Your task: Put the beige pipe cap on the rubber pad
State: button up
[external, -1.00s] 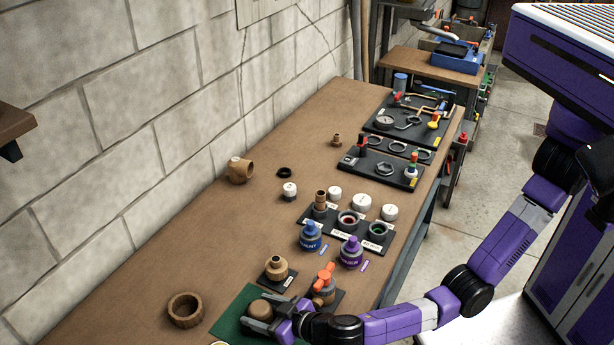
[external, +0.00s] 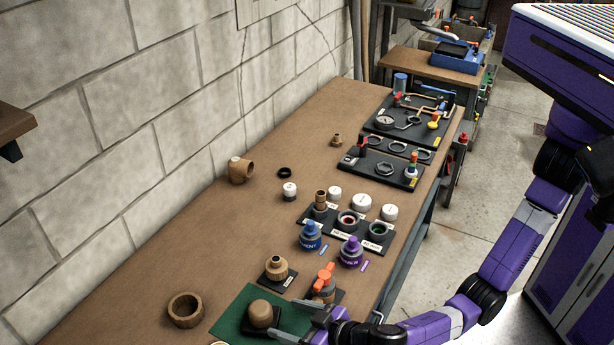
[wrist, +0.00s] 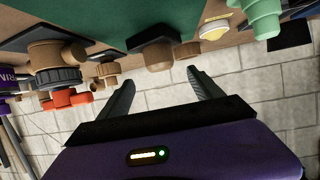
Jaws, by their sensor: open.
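The beige pipe cap (external: 261,310), a rounded tan piece, sits upright on a small black pad (external: 251,329) on the green mat (external: 232,313). In the wrist view, which looks upside down, the cap (wrist: 158,56) rests against the black pad (wrist: 150,34), with the green mat (wrist: 165,12) around it. My gripper (external: 302,321) is open and empty, just right of the cap and apart from it. In the wrist view, the cap lies beyond the gap between my spread fingers (wrist: 160,84).
An orange-handled valve (external: 325,284) stands close behind my gripper. A brown fitting (external: 276,267) and a wide brown ring (external: 186,308) are near the mat. Blue (external: 310,237) and purple (external: 351,252) containers stand farther back. The bench's left middle is mostly clear.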

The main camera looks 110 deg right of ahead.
jog(key=shift+v, duration=1.2)
